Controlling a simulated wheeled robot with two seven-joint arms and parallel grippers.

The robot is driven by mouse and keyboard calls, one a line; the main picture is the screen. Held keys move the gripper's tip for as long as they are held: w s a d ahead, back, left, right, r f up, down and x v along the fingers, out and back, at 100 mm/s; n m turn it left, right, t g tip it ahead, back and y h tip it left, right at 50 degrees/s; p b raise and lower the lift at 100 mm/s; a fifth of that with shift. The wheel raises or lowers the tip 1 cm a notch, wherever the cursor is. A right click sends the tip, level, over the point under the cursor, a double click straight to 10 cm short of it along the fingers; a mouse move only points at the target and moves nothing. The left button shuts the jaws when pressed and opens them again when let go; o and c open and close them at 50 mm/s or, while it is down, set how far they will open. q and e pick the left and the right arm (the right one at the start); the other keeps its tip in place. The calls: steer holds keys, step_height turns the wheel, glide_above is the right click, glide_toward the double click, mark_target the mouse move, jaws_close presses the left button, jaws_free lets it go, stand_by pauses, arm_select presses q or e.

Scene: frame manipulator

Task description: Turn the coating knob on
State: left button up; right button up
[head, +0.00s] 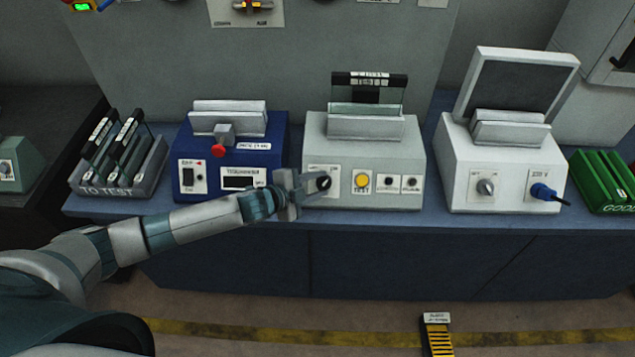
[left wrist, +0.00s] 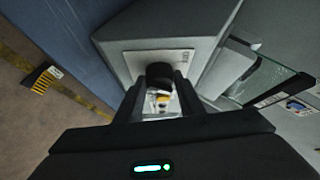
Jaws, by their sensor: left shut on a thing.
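A black knob (head: 323,183) sits at the left of the front panel of the middle light grey machine (head: 395,140). Its label is too small to read. My left gripper (head: 306,186) reaches in from the left at this panel. In the left wrist view the black knob (left wrist: 159,74) stands between the two fingers, and the gripper is shut on it. The knob's pointer direction is hard to tell. A white machine (head: 460,150) at the right has another knob (head: 486,187), grey, with nothing at it. My right gripper is not in view.
A yellow TEST button (head: 362,181) and two small dark controls are right of the black knob. A blue machine (head: 230,150) with a red button stands left, behind my arm. A TO TEST rack (head: 145,185) and a green rack (head: 600,180) flank the machines on the blue bench (head: 400,225).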

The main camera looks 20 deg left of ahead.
arm_select(q)
steer(key=o, duration=1.1)
steer(key=shift+d, duration=0.1)
steer(key=shift+c, duration=0.2)
steer(key=shift+b+v, duration=0.35)
steer(key=shift+v, duration=0.45)
steer(key=b+v, duration=0.5)
steer(key=v, duration=1.1)
steer(key=shift+b, duration=0.3)
steer(key=shift+f, duration=0.15)
